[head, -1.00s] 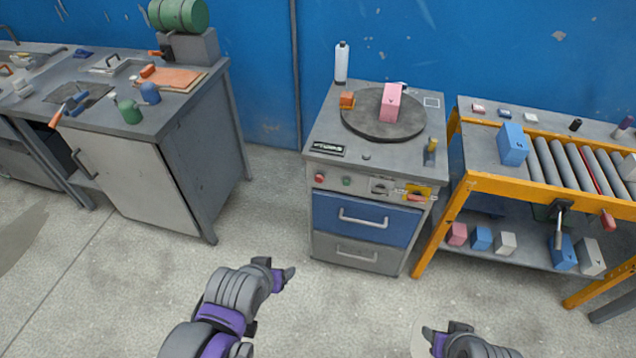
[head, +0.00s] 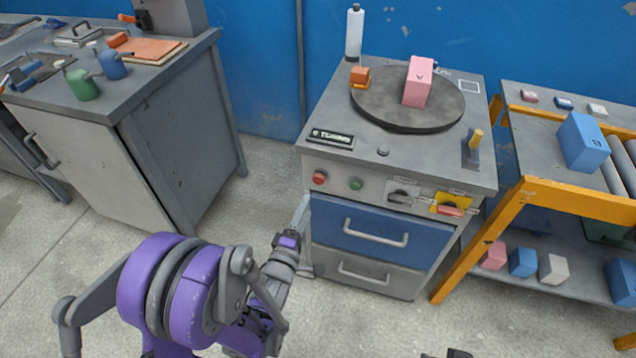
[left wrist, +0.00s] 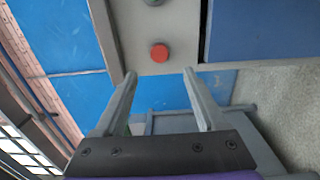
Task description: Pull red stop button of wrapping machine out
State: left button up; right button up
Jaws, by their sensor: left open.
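The wrapping machine (head: 395,160) is a grey cabinet with a dark turntable on top. The red stop button (head: 320,177) is round and sits at the left end of its front panel, left of a green button (head: 355,184). In the left wrist view the red button (left wrist: 159,53) shows just beyond the fingertips, near the middle of the gap. My left gripper (left wrist: 160,73) is open and empty. In the head view it (head: 306,238) is below the button, by the cabinet's left front. My right arm shows only as a small dark piece at the bottom edge.
The panel also has a rotary switch (head: 401,194) and a yellow plate (head: 451,205) with a red handle. Blue (head: 380,236) and grey drawers with bar handles lie below. A yellow-framed roller table (head: 560,195) stands close on the right, a grey workbench (head: 170,150) on the left.

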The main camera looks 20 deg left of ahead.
aim_at(318, 181)
pick_arm(q)
jog(key=w, duration=1)
jog(key=shift+d+r, duration=0.1)
jog(key=shift+d, duration=0.1)
grip_shut()
dwell(1.0)
